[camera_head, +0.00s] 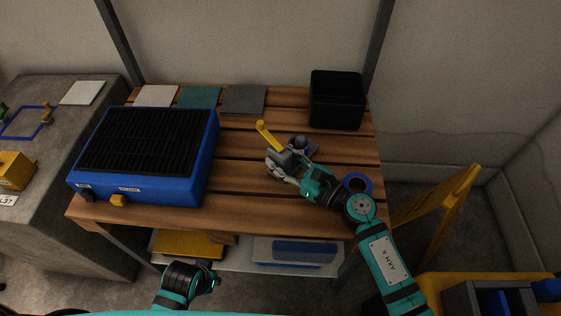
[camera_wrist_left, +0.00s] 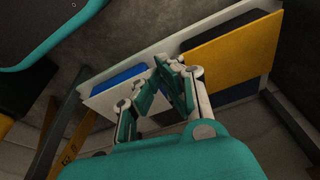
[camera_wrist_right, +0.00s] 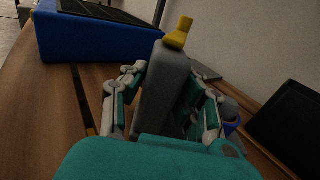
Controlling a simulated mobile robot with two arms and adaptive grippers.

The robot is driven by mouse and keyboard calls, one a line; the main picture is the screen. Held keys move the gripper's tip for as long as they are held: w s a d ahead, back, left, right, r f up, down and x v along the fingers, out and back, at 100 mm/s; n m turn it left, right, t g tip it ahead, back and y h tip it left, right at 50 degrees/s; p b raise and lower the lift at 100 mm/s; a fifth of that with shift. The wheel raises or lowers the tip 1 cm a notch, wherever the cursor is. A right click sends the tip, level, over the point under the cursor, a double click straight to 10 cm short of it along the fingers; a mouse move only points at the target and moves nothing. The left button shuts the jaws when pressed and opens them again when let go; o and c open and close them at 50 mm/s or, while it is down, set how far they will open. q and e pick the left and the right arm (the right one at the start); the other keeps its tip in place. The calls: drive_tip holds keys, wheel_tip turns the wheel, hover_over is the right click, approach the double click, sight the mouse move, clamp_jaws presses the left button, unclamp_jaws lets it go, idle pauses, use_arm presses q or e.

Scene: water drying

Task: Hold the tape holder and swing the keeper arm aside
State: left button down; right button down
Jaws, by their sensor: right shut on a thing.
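The grey tape holder (camera_head: 284,158) stands on the slatted wooden table, right of the middle. Its yellow keeper arm (camera_head: 265,134) sticks up from the top and leans to the left in the head view. My right gripper (camera_head: 284,171) is shut on the holder. In the right wrist view the grey holder body (camera_wrist_right: 163,92) stands between the two fingers, with the yellow keeper arm (camera_wrist_right: 179,33) above them. My left gripper (camera_wrist_left: 167,70) is empty, its fingertips close together, low in front of the table; in the head view it is at the bottom (camera_head: 213,281).
A blue box with a black slatted top (camera_head: 143,190) fills the table's left side. A black bin (camera_head: 336,105) stands at the back right. A blue ring (camera_head: 359,181) lies beside my right wrist. Flat cloths (camera_head: 199,97) lie along the back edge. A lower shelf (camera_head: 290,247) holds flat items.

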use_arm(q)
drive_tip(key=shift+w+r, duration=0.1)
drive_tip(key=shift+r, duration=0.25)
idle(0.5)
drive_tip(key=shift+r, duration=0.55)
drive_tip(key=shift+r+b, duration=0.1)
drive_tip(key=shift+b, duration=0.2)
drive_tip(key=shift+r, duration=0.3)
drive_tip(key=shift+w, duration=0.1)
